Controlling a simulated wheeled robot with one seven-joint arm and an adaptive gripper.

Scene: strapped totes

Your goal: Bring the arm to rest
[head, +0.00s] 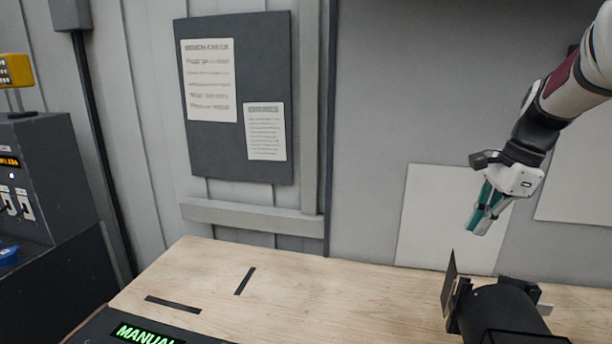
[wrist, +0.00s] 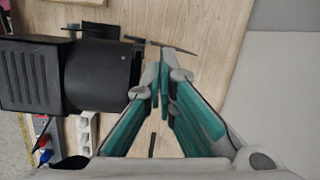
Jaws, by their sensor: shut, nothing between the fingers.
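My gripper (head: 481,226) hangs from my arm at the right of the head view, above the wooden bench (head: 215,285) and in front of the grey wall. It points down and a little left. In the wrist view its two teal-padded fingers (wrist: 163,80) come together at the tips, with nothing between them. The gripper is apart from the bench and from the black device below it.
A black rounded device (head: 500,312) with an upright dark plate stands on the bench below my gripper; it also shows in the wrist view (wrist: 95,75). A dark panel (head: 110,335) reads "MANUAL". A control box (head: 45,170) stands at left. The bench's left part is clear except for black strips.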

